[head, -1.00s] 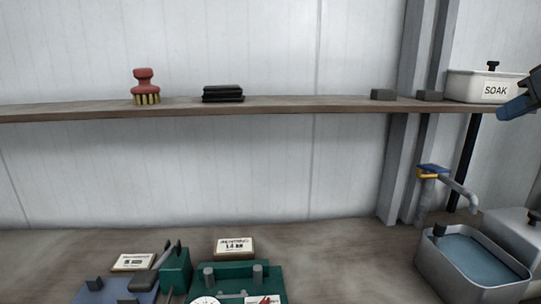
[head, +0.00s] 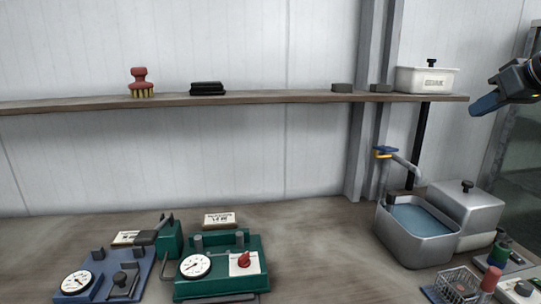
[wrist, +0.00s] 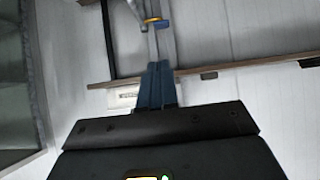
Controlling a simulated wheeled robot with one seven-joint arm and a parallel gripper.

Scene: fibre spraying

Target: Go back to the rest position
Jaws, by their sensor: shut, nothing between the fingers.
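My gripper (head: 474,108) is at the right edge of the head view, at about shelf height beside the right end of the shelf. In the wrist view its blue fingers (wrist: 155,84) are together with nothing between them. The wrist view is turned over, with the shelf (wrist: 240,66) and a white tub (wrist: 122,97) beyond the fingers. My gripper touches nothing that I can see.
The wooden shelf (head: 290,97) carries a red brush (head: 139,80), black pads (head: 207,88) and a lidded white tub (head: 425,79). Below are a blue device (head: 105,280), a green device (head: 222,266), a water basin (head: 417,243), a tap (head: 400,158) and a wire basket (head: 458,284).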

